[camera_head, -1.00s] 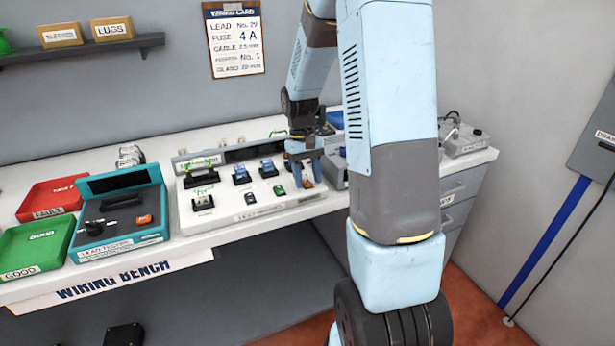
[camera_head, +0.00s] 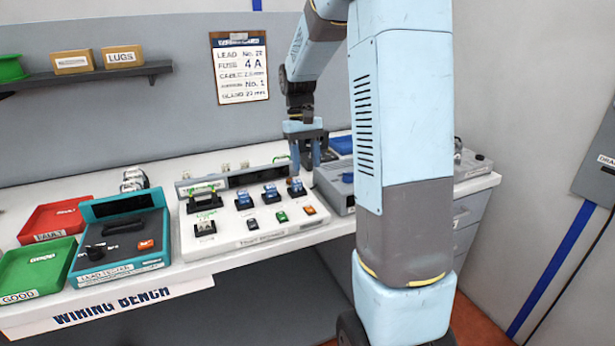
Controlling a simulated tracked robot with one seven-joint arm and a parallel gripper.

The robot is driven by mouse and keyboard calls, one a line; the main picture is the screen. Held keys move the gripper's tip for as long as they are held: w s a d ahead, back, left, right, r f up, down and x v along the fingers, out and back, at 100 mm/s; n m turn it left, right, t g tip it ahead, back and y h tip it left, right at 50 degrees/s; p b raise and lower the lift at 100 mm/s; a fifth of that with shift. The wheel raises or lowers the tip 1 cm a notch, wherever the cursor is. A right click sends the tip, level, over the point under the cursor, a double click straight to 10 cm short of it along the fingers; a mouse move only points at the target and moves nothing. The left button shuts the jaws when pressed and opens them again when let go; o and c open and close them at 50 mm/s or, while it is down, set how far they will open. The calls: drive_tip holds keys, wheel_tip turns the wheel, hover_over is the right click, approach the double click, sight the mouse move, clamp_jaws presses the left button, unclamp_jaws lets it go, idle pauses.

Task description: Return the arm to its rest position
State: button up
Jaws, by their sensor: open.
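My gripper (camera_head: 305,160) points down above the back right part of the white panel on the wiring bench. Its two blue fingers are apart, and I see nothing held between them. The fingertips are near a small brownish part (camera_head: 296,187) at the panel's right; I cannot tell whether they touch it. My arm (camera_head: 405,130) rises from the right foreground, bends at the top of the view and comes down to the gripper. It hides part of the bench's right side.
The white panel (camera_head: 262,238) carries several small blue, green and orange parts. A teal lead tester (camera_head: 122,270), a red tray (camera_head: 60,208) and a green tray (camera_head: 15,262) stand left. A grey box (camera_head: 335,198) stands close right of the gripper. A shelf (camera_head: 85,78) and wiring card (camera_head: 240,68) are behind.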

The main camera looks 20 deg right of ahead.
drive_tip(key=shift+v, duration=0.8)
drive_tip(key=s+a+r+t, duration=0.3)
drive_tip(key=s, duration=0.5)
drive_tip(key=s+a+r+t, duration=0.2)
drive_tip(key=s+r, duration=0.1)
drive_tip(key=s, duration=0.5)
drive_tip(key=s+a+r+t, duration=0.3)
drive_tip(key=s, duration=0.6)
drive_tip(key=shift+a+t, duration=0.3)
drive_tip(key=shift+a, duration=0.05)
